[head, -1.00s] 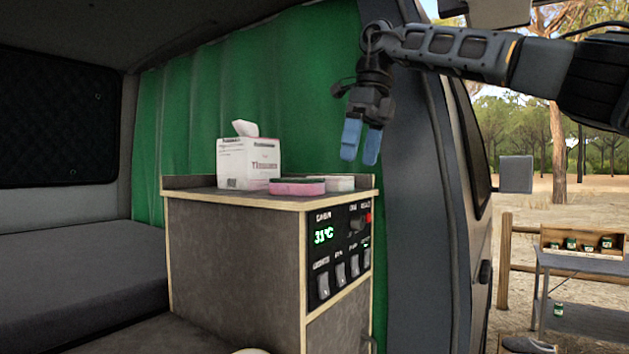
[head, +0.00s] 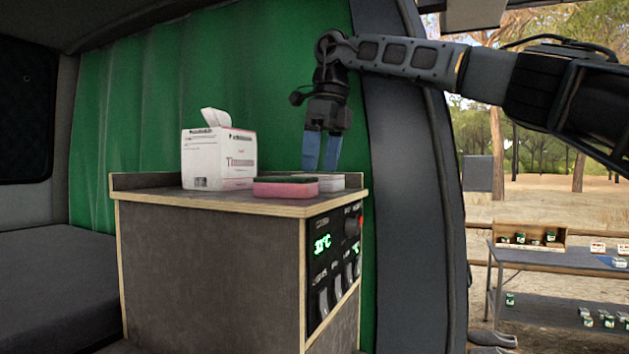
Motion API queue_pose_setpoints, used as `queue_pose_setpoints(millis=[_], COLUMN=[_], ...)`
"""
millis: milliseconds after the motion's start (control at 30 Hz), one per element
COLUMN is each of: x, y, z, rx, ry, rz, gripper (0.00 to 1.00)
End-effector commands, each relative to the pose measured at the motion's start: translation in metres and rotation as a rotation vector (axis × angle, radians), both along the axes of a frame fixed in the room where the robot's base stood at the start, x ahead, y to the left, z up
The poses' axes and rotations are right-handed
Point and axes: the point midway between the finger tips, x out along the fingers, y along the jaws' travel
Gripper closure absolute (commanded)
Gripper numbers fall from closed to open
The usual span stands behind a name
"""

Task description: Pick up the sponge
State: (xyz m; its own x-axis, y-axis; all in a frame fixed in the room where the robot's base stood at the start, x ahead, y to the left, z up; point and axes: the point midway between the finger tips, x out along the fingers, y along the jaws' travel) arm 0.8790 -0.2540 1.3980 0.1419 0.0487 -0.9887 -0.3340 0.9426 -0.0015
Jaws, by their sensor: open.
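The sponge (head: 285,189) is a pink block with a dark green top. It lies flat on the wooden-edged cabinet top, near its front edge. My gripper (head: 321,168) points down with two blue fingers, open and empty. In the picture its fingertips are just above and right of the sponge, in front of or over a white block (head: 329,182) behind the sponge. I cannot tell how far apart in depth the fingertips and the sponge are.
A white tissue box (head: 219,158) stands left of the sponge on the cabinet (head: 212,262). A control panel with switches (head: 335,262) is on the cabinet's right side. The green curtain hangs behind. Outside at right stands a table (head: 545,257) with small jars.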

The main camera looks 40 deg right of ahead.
Motion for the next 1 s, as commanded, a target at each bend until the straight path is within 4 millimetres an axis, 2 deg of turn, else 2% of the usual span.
queue_pose_setpoints(millis=[100, 200, 433, 1000], x=[0.003, 0.005, 0.005, 0.005], y=[0.000, 0.001, 0.001, 0.001], z=[-0.019, -0.029, -0.032, -0.032], rx=[0.001, 0.002, 0.001, 0.001], ry=[0.003, 0.002, 0.000, 0.000], rz=[0.001, 0.000, 0.000, 0.001], gripper=[0.01, 0.01, 0.01, 0.55])
